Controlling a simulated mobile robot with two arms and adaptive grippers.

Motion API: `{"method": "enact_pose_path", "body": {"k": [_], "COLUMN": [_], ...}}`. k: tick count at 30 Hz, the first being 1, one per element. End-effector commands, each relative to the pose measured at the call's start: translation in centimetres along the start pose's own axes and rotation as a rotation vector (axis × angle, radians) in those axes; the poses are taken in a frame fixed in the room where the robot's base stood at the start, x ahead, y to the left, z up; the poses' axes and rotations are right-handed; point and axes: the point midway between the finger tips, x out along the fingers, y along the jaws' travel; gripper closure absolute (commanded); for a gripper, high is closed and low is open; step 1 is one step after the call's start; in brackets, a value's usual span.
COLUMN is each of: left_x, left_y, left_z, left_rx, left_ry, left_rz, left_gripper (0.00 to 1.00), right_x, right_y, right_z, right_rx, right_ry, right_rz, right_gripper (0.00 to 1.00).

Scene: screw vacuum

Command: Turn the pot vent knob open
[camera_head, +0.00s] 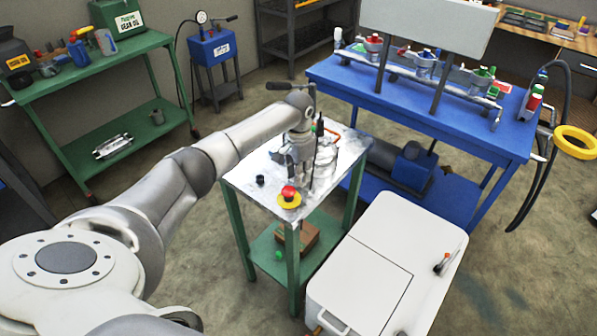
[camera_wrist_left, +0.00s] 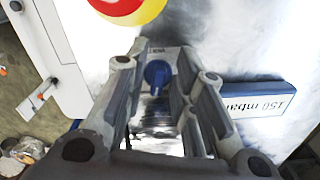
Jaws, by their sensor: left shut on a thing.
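The vent knob (camera_wrist_left: 157,76) is blue and sits between the fingers of my left gripper (camera_wrist_left: 160,65) in the left wrist view. The gripper is shut on the knob, its fingers one on each side. In the head view my left gripper (camera_head: 298,172) points down over the small metal-topped table (camera_head: 245,178). The pot (camera_head: 325,157) shows only partly, behind the gripper and wrist. The knob is hidden in the head view. My right gripper is not in view.
A red button on a yellow base (camera_head: 289,198) stands near the gripper; it also shows in the left wrist view (camera_wrist_left: 128,8). A 150 mbar display (camera_wrist_left: 258,98) lies right of the fingers. A small black piece (camera_head: 260,181) lies on the tabletop. A white cabinet (camera_head: 365,285) stands in front.

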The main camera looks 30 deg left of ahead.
Motion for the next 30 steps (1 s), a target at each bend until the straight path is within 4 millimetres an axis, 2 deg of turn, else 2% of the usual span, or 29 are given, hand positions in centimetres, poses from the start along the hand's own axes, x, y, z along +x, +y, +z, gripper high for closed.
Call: {"method": "enact_pose_path", "body": {"k": [1,4,5,13,17,20,30], "left_x": [0.0,0.0,0.0,-0.1,-0.9,-2.4,-9.5], "left_y": [0.0,0.0,0.0,0.0,-0.1,-0.1,0.0], "left_z": [-0.1,-0.1,-0.1,0.0,-0.1,-0.1,-0.1], "left_rx": [0.0,-0.001,-0.001,-0.001,-0.002,-0.001,-0.001], "left_ry": [0.002,0.002,0.002,0.001,0.002,0.004,0.004], "left_rz": [-0.001,0.0,0.0,0.0,0.0,-0.001,-0.001], "left_gripper": [0.74,0.61,0.6,0.6,0.6,0.6,0.6], "right_x": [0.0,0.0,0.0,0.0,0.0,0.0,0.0], "right_y": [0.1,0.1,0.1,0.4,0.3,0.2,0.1], "right_z": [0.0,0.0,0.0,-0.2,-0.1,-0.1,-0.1], "right_rx": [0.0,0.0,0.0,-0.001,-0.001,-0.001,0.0], "right_ry": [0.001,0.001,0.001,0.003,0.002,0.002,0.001], "right_rz": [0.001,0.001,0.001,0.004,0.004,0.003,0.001], "right_gripper": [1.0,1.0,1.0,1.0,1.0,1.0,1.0]}}
